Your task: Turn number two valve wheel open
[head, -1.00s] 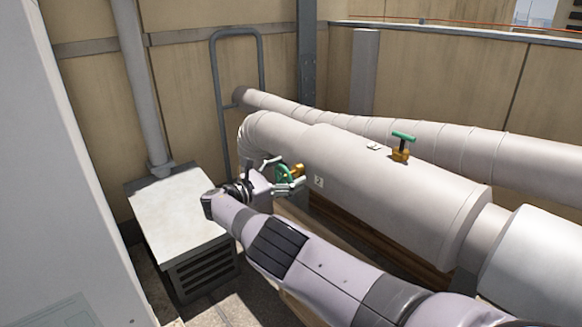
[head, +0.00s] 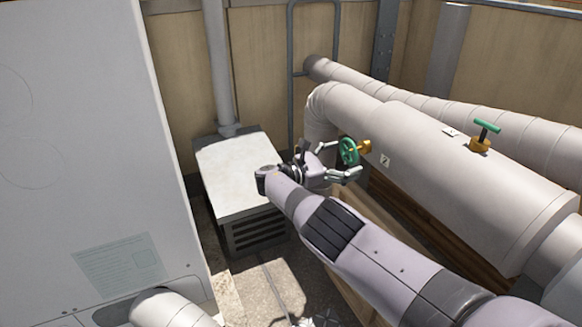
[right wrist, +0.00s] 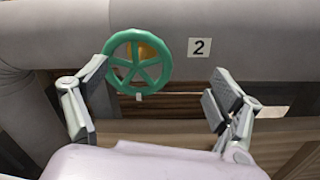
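The green valve wheel (head: 348,151) with a brass body (head: 365,147) sits on the side of the large wrapped pipe. It also shows face-on in the right wrist view (right wrist: 138,62), left of a white plate marked 2 (right wrist: 199,47). My right gripper (head: 338,160) is open and empty, close in front of the wheel. In the right wrist view its fingers (right wrist: 160,92) stand wide apart, with the wheel beyond them near the left finger. Whether either finger touches the wheel I cannot tell. My left gripper is not in view.
A green T-handle valve (head: 487,127) stands on top of the pipe (head: 440,160). A pale vented box (head: 240,180) stands left of my right arm. A tall grey cabinet (head: 80,130) fills the left. Some floor shows between cabinet and arm.

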